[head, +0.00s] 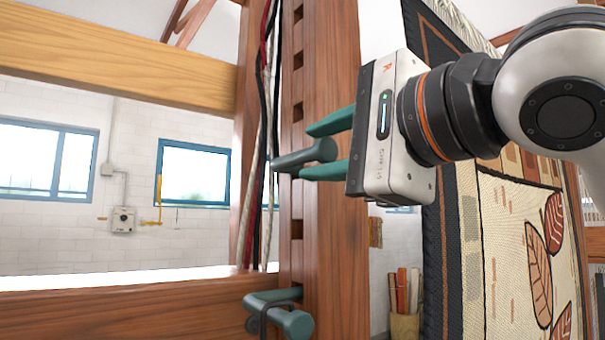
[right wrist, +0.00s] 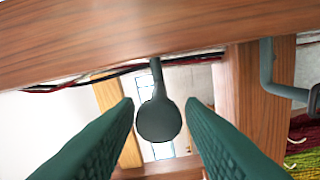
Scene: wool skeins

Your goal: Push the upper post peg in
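The upper post peg (head: 308,155) is a grey-green rod with a rounded knob. It sticks out from a slotted wooden post (head: 340,240). My right gripper (head: 325,148) is open, with one green finger above the peg and one below it. In the right wrist view the peg's round knob (right wrist: 159,120) sits between the two fingers, with a small gap on each side. The fingertips are close to the post. The peg's inner end and its slot are partly hidden by the fingers. My left gripper is not in view.
A lower peg (head: 282,314) with a dark loop sticks out of the post below. Dark, red and pale cords (head: 266,130) hang along the post's left side. A woven hanging (head: 500,240) is at the right, and a container of rolls (head: 405,322) stands behind.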

